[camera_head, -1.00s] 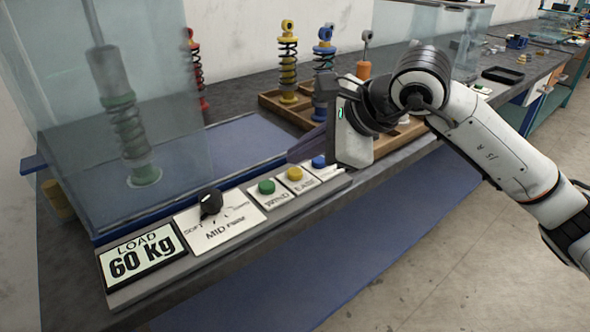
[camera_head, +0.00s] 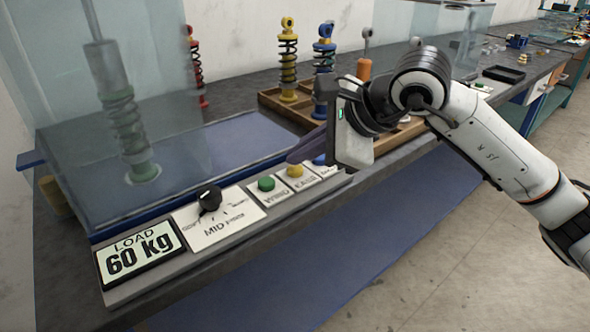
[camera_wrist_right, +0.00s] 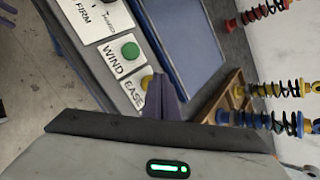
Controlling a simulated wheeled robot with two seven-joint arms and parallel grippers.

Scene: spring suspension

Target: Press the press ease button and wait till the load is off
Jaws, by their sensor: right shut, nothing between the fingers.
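The yellow ease button (camera_head: 295,171) sits on the control panel between the green wind button (camera_head: 266,183) and a blue button (camera_head: 319,160). In the right wrist view the ease button (camera_wrist_right: 147,81) is partly hidden by my right gripper (camera_wrist_right: 163,84). My right gripper (camera_head: 293,158) is shut and empty, its purple-grey fingers reaching left with the tip just at or above the ease button. I cannot tell whether it touches. A grey-green spring (camera_head: 130,130) stands inside the glass press case (camera_head: 60,120). My left gripper is not in view.
A black dial (camera_head: 210,198) points near MID on the panel. Behind my right gripper a wooden tray (camera_head: 268,99) holds yellow and blue spring units. A red spring unit (camera_head: 197,70) stands behind the glass. The floor in front is clear.

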